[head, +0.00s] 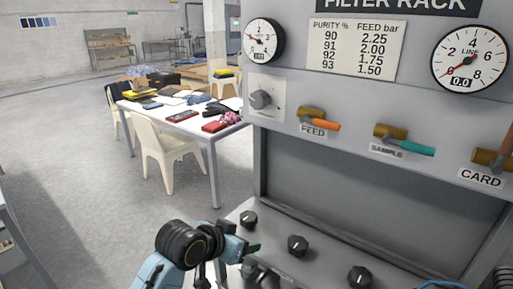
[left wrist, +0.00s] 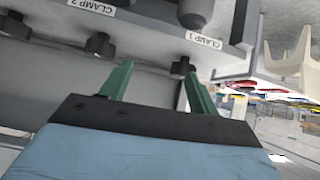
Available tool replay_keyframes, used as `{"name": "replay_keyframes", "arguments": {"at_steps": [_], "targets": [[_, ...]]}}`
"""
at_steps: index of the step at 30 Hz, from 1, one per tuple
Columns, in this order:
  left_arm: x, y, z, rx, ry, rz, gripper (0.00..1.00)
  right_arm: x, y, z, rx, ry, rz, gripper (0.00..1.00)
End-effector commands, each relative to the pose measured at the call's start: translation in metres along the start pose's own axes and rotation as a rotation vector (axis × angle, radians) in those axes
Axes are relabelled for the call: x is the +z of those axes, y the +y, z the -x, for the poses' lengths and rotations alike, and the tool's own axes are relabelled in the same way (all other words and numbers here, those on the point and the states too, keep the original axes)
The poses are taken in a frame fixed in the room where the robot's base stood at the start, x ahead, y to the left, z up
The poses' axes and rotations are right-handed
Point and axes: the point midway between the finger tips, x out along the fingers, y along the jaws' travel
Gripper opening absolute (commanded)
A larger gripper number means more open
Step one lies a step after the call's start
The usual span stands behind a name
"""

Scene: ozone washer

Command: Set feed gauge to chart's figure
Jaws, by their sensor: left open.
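The feed gauge (head: 262,41), a white dial with a red needle, sits at the panel's upper left; its exact reading is too small to tell. The chart (head: 350,48) beside it pairs purity 90, 91, 92, 93 with feed 2.25, 2.00, 1.75, 1.50 bar. A grey knob (head: 261,99) on a pale plate is below the gauge. My left gripper (head: 250,250) is low in front of the rack, well below that knob. In the left wrist view its green fingers (left wrist: 160,82) are apart with nothing held. My right gripper is out of view.
The FEED valve (head: 320,119) has an orange handle, the SAMPLE valve (head: 408,139) a teal one. The LINE gauge (head: 469,59) displays 0.0. Black clamp knobs (head: 298,245) stand on the lower ledge near my left gripper. A white table (head: 188,121) and chairs stand left, behind.

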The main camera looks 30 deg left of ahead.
Motion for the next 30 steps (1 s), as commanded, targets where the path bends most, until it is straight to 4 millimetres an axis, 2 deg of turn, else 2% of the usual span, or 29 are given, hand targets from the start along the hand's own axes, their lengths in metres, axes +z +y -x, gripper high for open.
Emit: {"name": "replay_keyframes", "arguments": {"at_steps": [1,3,6,9,13,16,19,30], "targets": [[-0.052,-0.010,0.025,-0.002,0.114,0.002,0.61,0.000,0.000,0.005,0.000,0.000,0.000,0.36],[-0.106,-0.021,0.055,0.006,0.255,0.011,0.61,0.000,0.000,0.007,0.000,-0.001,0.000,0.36],[-0.167,-0.032,0.102,0.018,0.434,0.013,0.61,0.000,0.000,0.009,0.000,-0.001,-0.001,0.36],[-0.207,-0.039,0.144,0.027,0.572,0.007,0.61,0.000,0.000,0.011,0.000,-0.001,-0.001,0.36],[-0.231,-0.042,0.175,0.035,0.667,0.000,0.61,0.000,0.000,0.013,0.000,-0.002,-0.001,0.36],[-0.238,-0.042,0.179,0.038,0.690,-0.001,0.61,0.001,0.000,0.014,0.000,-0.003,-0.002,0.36],[-0.246,-0.042,0.171,0.041,0.689,0.002,0.61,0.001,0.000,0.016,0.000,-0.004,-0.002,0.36],[-0.294,-0.038,0.113,0.042,0.687,0.002,0.61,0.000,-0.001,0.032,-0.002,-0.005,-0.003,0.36]]}}
